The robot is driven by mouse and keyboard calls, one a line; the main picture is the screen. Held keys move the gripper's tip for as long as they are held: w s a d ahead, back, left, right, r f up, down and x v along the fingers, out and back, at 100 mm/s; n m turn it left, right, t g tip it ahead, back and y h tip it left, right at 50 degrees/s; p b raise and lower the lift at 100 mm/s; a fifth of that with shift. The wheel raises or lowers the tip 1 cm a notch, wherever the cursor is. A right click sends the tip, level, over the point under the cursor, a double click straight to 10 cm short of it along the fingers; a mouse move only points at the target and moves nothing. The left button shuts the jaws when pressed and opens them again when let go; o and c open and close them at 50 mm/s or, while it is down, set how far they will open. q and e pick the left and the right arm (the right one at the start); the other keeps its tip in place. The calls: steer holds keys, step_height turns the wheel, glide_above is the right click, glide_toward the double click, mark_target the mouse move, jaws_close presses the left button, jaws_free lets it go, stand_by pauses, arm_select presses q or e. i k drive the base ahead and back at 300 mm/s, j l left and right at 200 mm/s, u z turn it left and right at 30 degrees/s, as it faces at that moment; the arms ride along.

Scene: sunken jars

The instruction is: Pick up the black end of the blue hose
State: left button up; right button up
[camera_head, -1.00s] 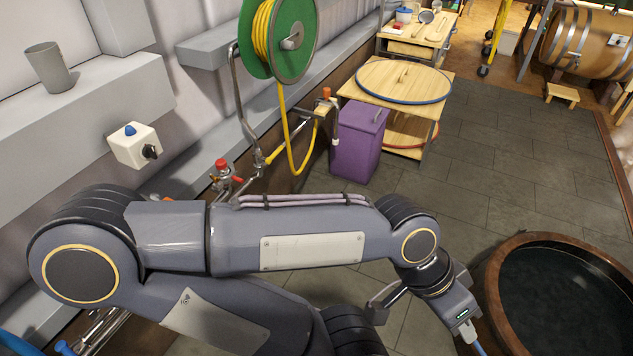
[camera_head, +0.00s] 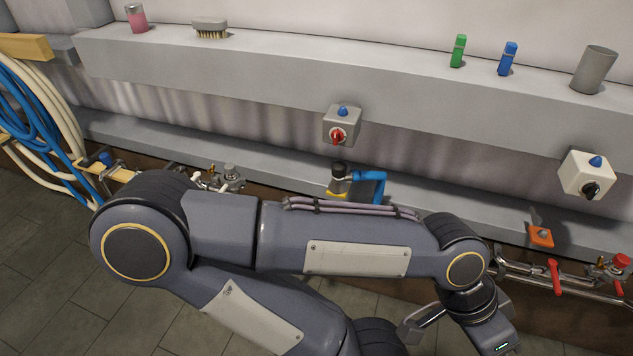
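A blue hose (camera_head: 38,125) hangs in a coil at the far left, together with a cream hose. I cannot make out a black end on it; its lower part runs behind my arm. My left arm crosses the lower picture, and its gripper (camera_head: 447,335) is at the bottom right, far from the hose coil. One grey finger shows; the fingertips are not clear enough to tell how far they are apart. I see no hose at this gripper. My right gripper is not in view.
A wall ledge (camera_head: 230,68) carries a brush, a grey cup and small blue and green items. Two switch boxes (camera_head: 342,125) (camera_head: 586,175) are on the wall. A blue tool with a dark top (camera_head: 370,187) is on the lower ledge. Pipes (camera_head: 580,290) run at right. Floor is free lower left.

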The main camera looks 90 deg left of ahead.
mark_target(338, 185)
steer(key=l+u, duration=0.1)
steer(key=u, duration=2.45)
steer(key=i+j+u, duration=0.15)
steer(key=i+j+z, duration=0.45)
steer(key=i+j, duration=0.4)
steer(key=i, duration=0.05)
